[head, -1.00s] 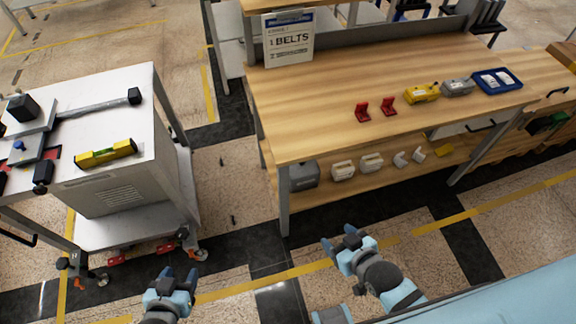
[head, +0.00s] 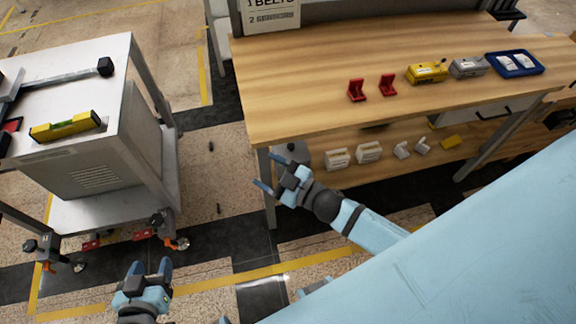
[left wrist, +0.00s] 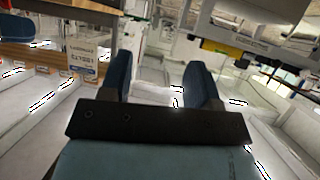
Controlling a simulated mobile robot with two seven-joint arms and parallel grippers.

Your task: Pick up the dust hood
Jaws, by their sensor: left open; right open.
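I cannot tell for sure which thing is the dust hood. On the wooden bench (head: 330,105) are two red brackets (head: 356,90), a yellow device (head: 427,72) and a grey device (head: 468,67). Below, the shelf holds white pieces (head: 368,152), a small yellow piece (head: 451,142) and a dark grey item partly hidden by my right gripper. My right gripper (head: 271,174) is open and empty at the bench's near left corner, by the leg. My left gripper (head: 151,268) is open and empty over the floor; its spread fingers also show in the left wrist view (left wrist: 160,75).
A blue tray (head: 491,63) with white pieces lies at the bench's right. A white cart (head: 95,85) with a yellow level (head: 66,126) stands at left. Floor between cart and bench is free, with small dark bits on it. A sign stands at the bench's back left.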

